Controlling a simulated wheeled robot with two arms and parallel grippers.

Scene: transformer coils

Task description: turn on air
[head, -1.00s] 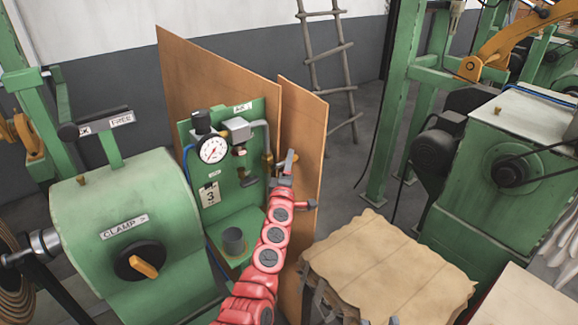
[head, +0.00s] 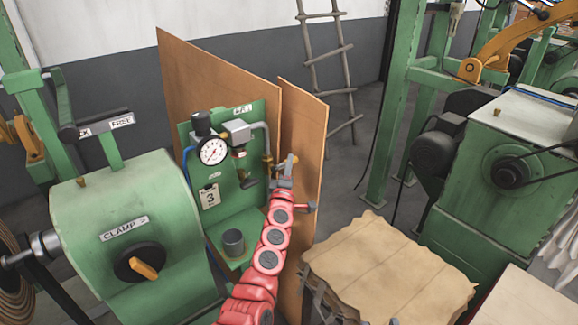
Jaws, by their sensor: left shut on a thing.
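The green air panel (head: 258,118) stands behind the clamp machine, with a label at its top, a round white gauge (head: 213,151) and a grey pipe running down to a brass valve (head: 267,160) at its right edge. My left gripper (head: 284,172), on the red arm, is at the valve's right side. It is shut on the valve's handle (head: 291,159), a small yellowish end of which shows above the jaws. The jaws hide most of the handle. My right gripper is not in view.
A brown board (head: 303,135) stands right behind the gripper. The green clamp machine (head: 95,205) with an orange-handled knob (head: 143,268) is at the left. A grey cup (head: 233,242) stands on the panel's shelf. Stacked brown sheets (head: 390,265) lie at the right.

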